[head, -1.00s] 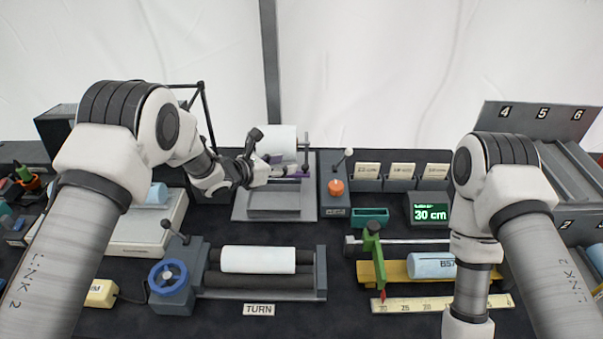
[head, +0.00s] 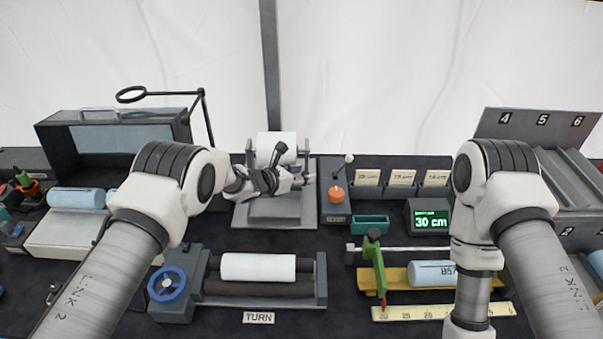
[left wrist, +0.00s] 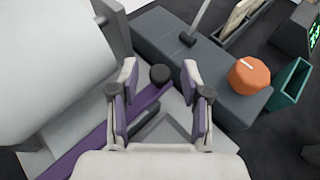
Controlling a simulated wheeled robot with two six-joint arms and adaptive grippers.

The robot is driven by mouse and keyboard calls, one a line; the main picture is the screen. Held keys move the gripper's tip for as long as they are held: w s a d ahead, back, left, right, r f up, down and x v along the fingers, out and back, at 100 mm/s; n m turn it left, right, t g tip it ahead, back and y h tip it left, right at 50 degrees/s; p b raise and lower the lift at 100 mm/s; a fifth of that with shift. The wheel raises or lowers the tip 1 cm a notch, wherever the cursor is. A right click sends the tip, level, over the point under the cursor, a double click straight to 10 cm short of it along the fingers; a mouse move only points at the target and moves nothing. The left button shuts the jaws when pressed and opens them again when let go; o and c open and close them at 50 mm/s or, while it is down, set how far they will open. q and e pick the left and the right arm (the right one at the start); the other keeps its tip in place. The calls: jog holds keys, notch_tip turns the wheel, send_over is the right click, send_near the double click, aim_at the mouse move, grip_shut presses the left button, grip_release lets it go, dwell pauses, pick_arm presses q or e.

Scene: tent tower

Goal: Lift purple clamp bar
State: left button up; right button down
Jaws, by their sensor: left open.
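The purple clamp bar (left wrist: 92,142) runs diagonally across the left wrist view beside a large white roll (left wrist: 55,65). A round black knob (left wrist: 160,74) sits at its far end. My left gripper (left wrist: 159,82) is open, with its fingertips on either side of the knob end and a gap to each side. In the head view my left gripper (head: 304,179) is at the right side of the clamp stand (head: 275,218), in front of the white roll (head: 275,146). The arm hides most of the bar there. My right gripper is below the picture edge.
A grey box with an orange knob (head: 336,194) and a lever stands close right of my left gripper. A teal tray (head: 370,222) and a display (head: 430,216) stand farther right. A roller unit (head: 258,282) lies in front.

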pick_arm(q)
jog(key=shift+s+r, duration=0.1)
grip_shut()
jog(key=shift+a+r+h+b, duration=0.15)
jog(key=shift+r+h+b, duration=0.25)
jog(key=shift+b, duration=0.5)
jog(key=a+r+n+t+h+b, duration=0.3)
jog(key=r+b, duration=0.4)
jog(key=b, duration=0.4)
jog(key=shift+a+r+n+h, duration=0.4)
jog(key=shift+a+n+h, duration=0.1)
jog(key=shift+a, duration=0.5)
